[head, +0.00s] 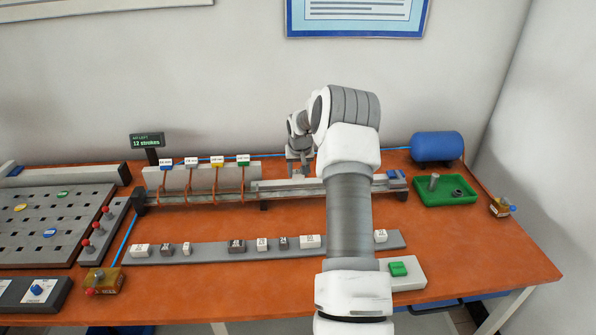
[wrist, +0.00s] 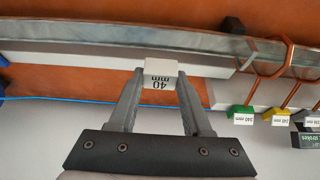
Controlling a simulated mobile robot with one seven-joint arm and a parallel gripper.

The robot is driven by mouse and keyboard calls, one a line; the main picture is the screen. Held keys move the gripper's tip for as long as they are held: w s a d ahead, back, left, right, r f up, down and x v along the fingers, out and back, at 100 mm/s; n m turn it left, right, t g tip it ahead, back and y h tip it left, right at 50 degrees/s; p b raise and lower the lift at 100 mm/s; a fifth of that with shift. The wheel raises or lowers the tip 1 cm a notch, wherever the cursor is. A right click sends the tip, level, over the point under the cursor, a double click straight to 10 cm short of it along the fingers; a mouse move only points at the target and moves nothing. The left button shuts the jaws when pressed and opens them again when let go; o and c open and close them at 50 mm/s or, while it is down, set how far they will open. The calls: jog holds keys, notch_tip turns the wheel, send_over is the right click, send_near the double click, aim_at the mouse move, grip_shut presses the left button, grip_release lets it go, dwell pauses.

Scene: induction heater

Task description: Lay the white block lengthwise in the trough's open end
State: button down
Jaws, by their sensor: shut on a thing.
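A white block (wrist: 161,73) marked "40 mm" sits between the fingertips of my gripper (wrist: 161,82) in the wrist view. My gripper is shut on it. The metal trough (wrist: 110,38) runs across the wrist view just beyond the block. The block looks apart from the trough, but its height above it is hard to tell. In the head view the trough (head: 280,191) lies along the back of the table. My gripper (head: 299,170) is over its middle, right of the coils; the block is not clearly visible there, and my arm covers part of the trough.
Copper coils (head: 242,180) with coloured tags stand over the trough's left part. A rack (head: 205,252) with several labelled blocks lies in front. A green tray (head: 446,190) and blue tank (head: 437,146) are at right. A perforated board (head: 45,228) is at left.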

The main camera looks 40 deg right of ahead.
aim_at(291, 192)
jog(key=shift+f+b, duration=1.35)
jog(key=shift+f, duration=1.7)
jog(key=shift+w+a+b, duration=0.2)
jog(key=shift+w+a, duration=0.15)
jog(key=shift+a, duration=0.2)
jog(key=shift+w+a+b, duration=0.15)
jog(key=shift+w+a, duration=0.15)
jog(key=shift+a, duration=0.25)
jog(key=shift+f, duration=0.1)
jog(key=shift+c, duration=1.3)
grip_release()
jog(key=v, duration=1.7)
